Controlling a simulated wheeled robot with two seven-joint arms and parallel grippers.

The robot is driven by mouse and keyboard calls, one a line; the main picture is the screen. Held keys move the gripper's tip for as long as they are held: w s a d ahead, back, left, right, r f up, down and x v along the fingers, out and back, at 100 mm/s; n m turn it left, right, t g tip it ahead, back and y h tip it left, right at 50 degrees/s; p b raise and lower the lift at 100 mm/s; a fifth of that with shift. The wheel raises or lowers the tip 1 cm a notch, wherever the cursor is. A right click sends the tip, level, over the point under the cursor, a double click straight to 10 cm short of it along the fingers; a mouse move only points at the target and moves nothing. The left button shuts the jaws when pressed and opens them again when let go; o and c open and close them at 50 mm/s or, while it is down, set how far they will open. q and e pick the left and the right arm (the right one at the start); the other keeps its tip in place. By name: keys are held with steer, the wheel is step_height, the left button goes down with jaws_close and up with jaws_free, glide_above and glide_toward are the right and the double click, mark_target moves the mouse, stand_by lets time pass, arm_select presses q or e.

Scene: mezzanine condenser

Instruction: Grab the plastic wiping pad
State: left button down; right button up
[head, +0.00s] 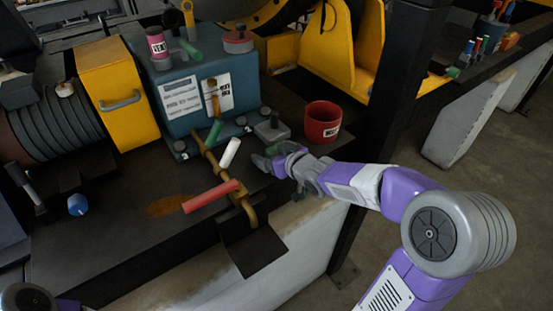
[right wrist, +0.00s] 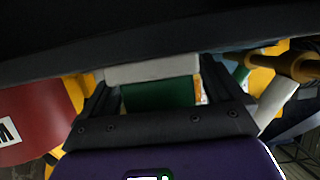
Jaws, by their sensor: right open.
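The plastic wiping pad, a green and white block, shows in the right wrist view (right wrist: 157,95) between my right gripper's two dark fingers. In the head view a small green part of it (head: 274,150) shows at the fingertips; the rest is hidden by the gripper. My right gripper (head: 268,160) is open, low over the dark bench, with its fingers on either side of the pad in the right wrist view (right wrist: 165,100). I cannot tell whether the fingers touch it. My left gripper is not in view.
A red labelled tub (head: 322,135) stands just right of my right gripper. Brass piping with a red handle (head: 210,196) and a white handle (head: 230,153) stands close on the left. A blue machine housing (head: 185,115) is behind. A dark post (head: 385,100) rises at the right.

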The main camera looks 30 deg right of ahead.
steer(key=shift+s+r, duration=0.1)
steer(key=c, duration=1.2)
